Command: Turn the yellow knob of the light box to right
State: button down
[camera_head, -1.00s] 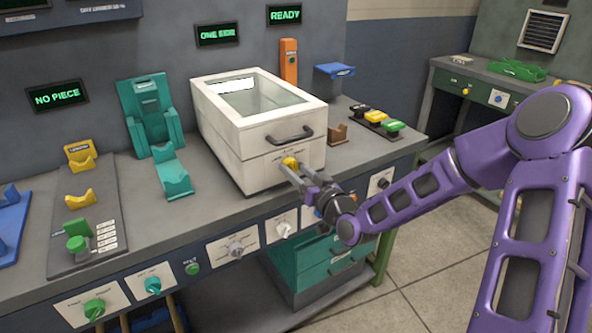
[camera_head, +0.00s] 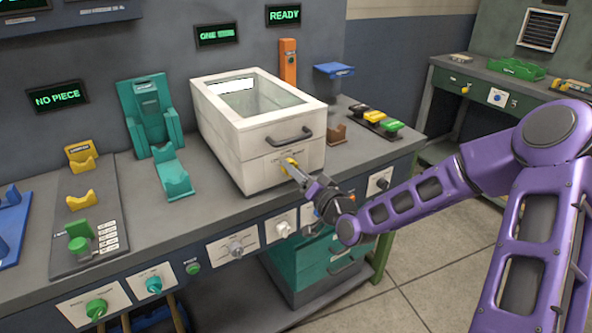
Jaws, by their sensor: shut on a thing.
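The light box (camera_head: 232,141) is a cream-coloured box with a glass top and a dark handle (camera_head: 290,136) on its front. It stands on the grey bench. The yellow knob (camera_head: 287,165) is on its front face, below the handle. My gripper (camera_head: 293,168) is at the knob, with its fingers shut on it. The fingers hide part of the knob and of the label around it, so its exact setting cannot be read.
Teal cradles (camera_head: 173,177) stand left of the box. A small brown holder (camera_head: 337,133) and a row of coloured buttons (camera_head: 376,121) are to the right. A READY display (camera_head: 284,14) hangs above.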

jog(key=shift+f+m+p, duration=0.15)
jog(key=shift+m+p, duration=0.2)
jog(key=shift+m, duration=1.25)
jog(key=shift+s+m, duration=0.1)
jog(key=shift+m, duration=0.3)
jog(key=shift+c, duration=1.5)
grip_release()
jog(key=p+v, duration=0.7)
jog(key=v, duration=1)
jog(key=shift+s+d, duration=0.1)
jog(key=shift+d, duration=0.05)
